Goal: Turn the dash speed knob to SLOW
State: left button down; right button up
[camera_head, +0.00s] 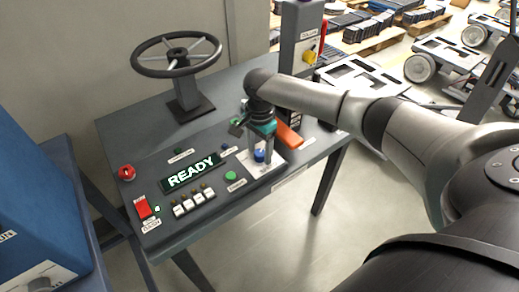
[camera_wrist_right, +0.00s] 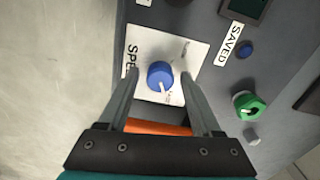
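The speed knob (camera_wrist_right: 160,75) is a blue round dial on a white plate (camera_wrist_right: 190,48) whose visible letters read SPE. Its white pointer mark points toward the bottom of the wrist view. In the head view the knob (camera_head: 259,156) sits at the panel's right front. My right gripper (camera_head: 262,148) points down over it. In the wrist view the right gripper (camera_wrist_right: 160,66) is open, with one finger on each side of the knob and visible gaps. I cannot tell how far the fingertips are above the plate. The small position labels are unreadable. My left gripper is not in view.
The dash (camera_head: 130,130) carries a steering wheel (camera_head: 177,52), a READY display (camera_head: 191,173), a red switch (camera_head: 143,207), a red button (camera_head: 127,173) and a green button (camera_head: 231,175). An orange-handled thing (camera_head: 288,135) lies close beside the gripper. A blue box (camera_head: 35,215) stands left.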

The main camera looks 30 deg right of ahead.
grip_shut()
dwell(0.3)
